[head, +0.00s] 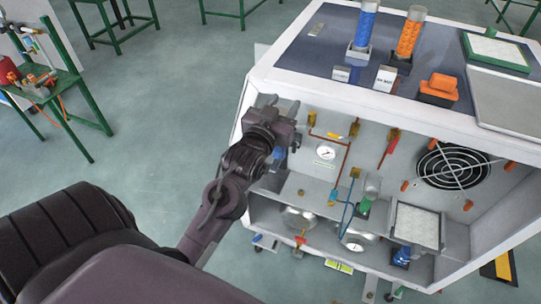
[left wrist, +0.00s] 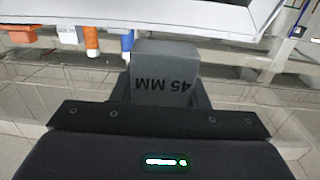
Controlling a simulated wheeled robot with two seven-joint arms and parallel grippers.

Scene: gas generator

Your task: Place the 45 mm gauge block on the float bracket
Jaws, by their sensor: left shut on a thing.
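My left gripper (head: 288,125) is at the left of the open cabinet front, just below the front edge of its top. In the left wrist view it is shut on the dark grey 45 mm gauge block (left wrist: 165,72), whose "45 MM" marking appears upside down. The block sits between the fingers, clear of any surface that I can make out. In the head view the gripper and arm hide most or all of it. I cannot tell for certain which part inside the cabinet is the float bracket. My right gripper is not in view.
The white cabinet (head: 262,72) holds a pressure gauge (head: 325,153), copper and blue pipes, a black fan (head: 452,166) and a shelf. Blue (head: 365,22) and orange (head: 408,38) cylinders stand on top. A green-framed bench (head: 62,98) is at left, with open floor between.

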